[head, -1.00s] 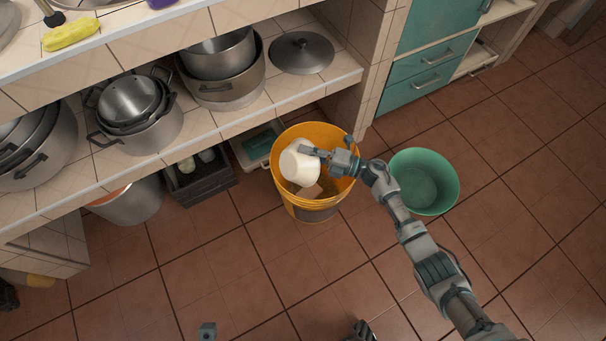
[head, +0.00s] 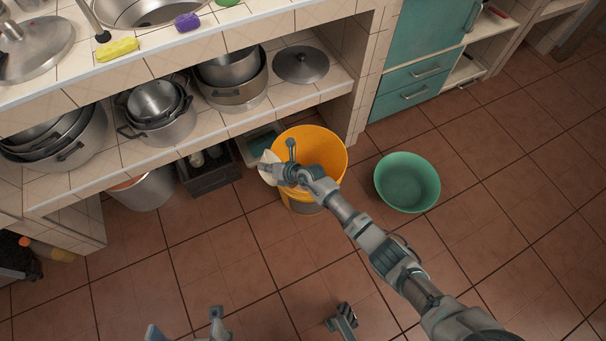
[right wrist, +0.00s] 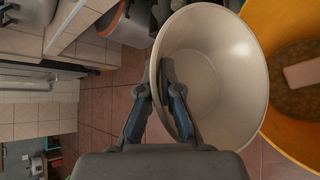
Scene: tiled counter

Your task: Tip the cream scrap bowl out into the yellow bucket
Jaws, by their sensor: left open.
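The cream scrap bowl (head: 267,167) is at the left rim of the yellow bucket (head: 325,150) in the head view, partly hidden by my right gripper (head: 279,172). The right wrist view shows the bowl (right wrist: 222,75) tilted, with its bare inside facing the camera. My right gripper (right wrist: 160,95) is shut on its rim, one finger inside and one outside. In that view the bucket (right wrist: 285,20) is beside the bowl and holds a pale flat block (right wrist: 302,73) over brownish matter. My left gripper (head: 186,328) is open and empty at the bottom edge, partly cut off.
A green basin (head: 407,182) stands on the floor right of the bucket. A dark crate (head: 210,170) and a metal pot (head: 145,190) stand left, under the shelf of pans (head: 160,115).

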